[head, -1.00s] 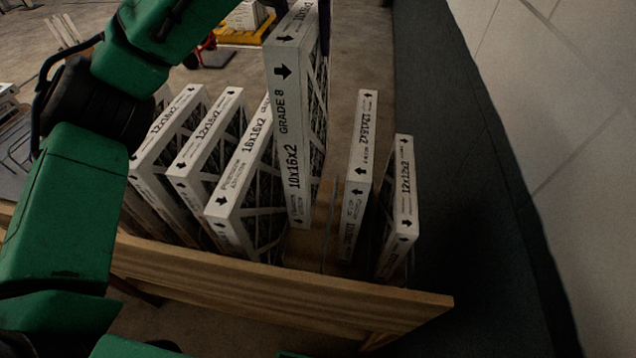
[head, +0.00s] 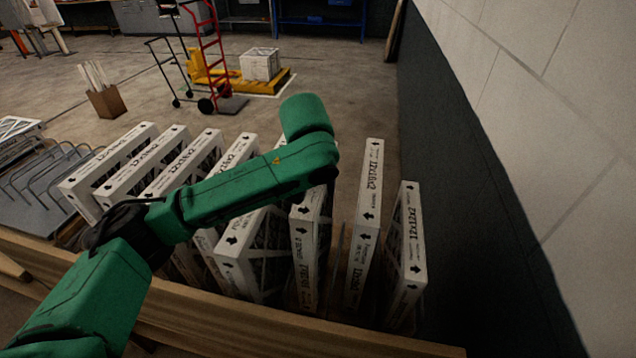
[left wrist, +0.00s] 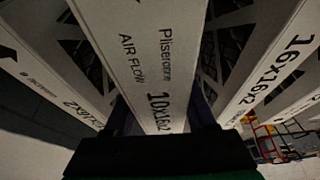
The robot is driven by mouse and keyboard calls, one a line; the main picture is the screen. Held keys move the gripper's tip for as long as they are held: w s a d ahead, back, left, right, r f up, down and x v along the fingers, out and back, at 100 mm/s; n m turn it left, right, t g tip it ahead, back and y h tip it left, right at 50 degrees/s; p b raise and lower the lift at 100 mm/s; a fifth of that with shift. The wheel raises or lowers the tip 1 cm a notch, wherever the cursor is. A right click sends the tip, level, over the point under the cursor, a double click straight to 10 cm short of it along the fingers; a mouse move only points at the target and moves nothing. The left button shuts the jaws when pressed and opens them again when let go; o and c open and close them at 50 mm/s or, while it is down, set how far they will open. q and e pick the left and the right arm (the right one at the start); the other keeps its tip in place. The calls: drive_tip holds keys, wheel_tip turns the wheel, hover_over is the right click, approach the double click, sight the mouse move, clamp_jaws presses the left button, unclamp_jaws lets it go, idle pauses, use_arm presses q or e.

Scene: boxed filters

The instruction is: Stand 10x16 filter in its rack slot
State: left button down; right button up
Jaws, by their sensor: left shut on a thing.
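The 10x16 filter (head: 304,250) is a white-framed panel with black lettering, standing upright in the rack between a 16x16x2 filter and a 12x16x2 filter. Its lower end is down near the rack's wooden front board (head: 290,330); I cannot tell if it rests on the slot floor. In the left wrist view its label edge (left wrist: 155,60) runs between my fingers. My left gripper (left wrist: 162,112) is shut on this filter from above. In the head view my green arm hides the gripper and part of the filter's top. My right gripper is not in view.
The 12x16x2 filter (head: 364,220) and 12x12x2 filter (head: 409,250) stand to the right, near a wall (head: 520,130). The 16x16x2 filter (head: 240,262) and several others stand to the left. A narrow gap lies right of the held filter. A red hand truck (head: 214,55) stands behind.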

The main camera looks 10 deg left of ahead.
use_arm(q)
drive_tip(key=shift+w, duration=0.15)
drive_tip(key=shift+f, duration=0.6)
drive_tip(key=shift+c, duration=1.1)
unclamp_jaws()
